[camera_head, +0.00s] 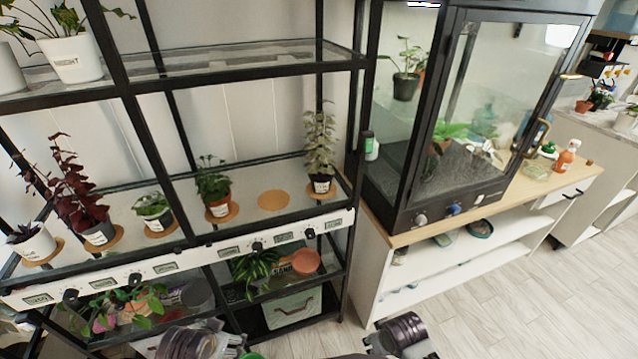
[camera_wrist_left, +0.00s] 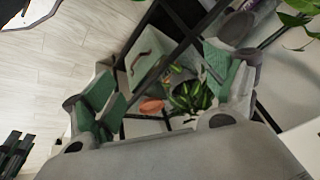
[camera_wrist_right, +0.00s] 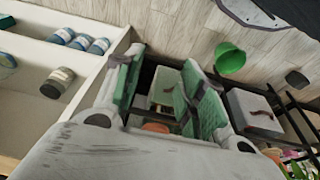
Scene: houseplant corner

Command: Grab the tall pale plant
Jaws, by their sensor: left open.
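The tall pale plant (camera_head: 320,140) stands upright in a small dark pot with a white label. It is on a round cork mat (camera_head: 340,195) at the right end of the middle shelf. My left gripper (camera_wrist_left: 160,85) is open, with nothing between its green-padded fingers; the lower shelf shows beyond them. My right gripper (camera_wrist_right: 165,80) is open and empty, with a pale box beyond its fingers. In the head view my arms show only at the bottom edge, below and apart from the plant. The pale plant is not seen in either wrist view.
An empty cork mat (camera_head: 273,200) lies left of the plant, then a green plant (camera_head: 213,185) in a terracotta pot. Black posts and the upper glass shelf (camera_head: 215,62) frame the space. A glass cabinet (camera_head: 470,110) stands to the right. A green bucket (camera_wrist_right: 230,58) is on the floor.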

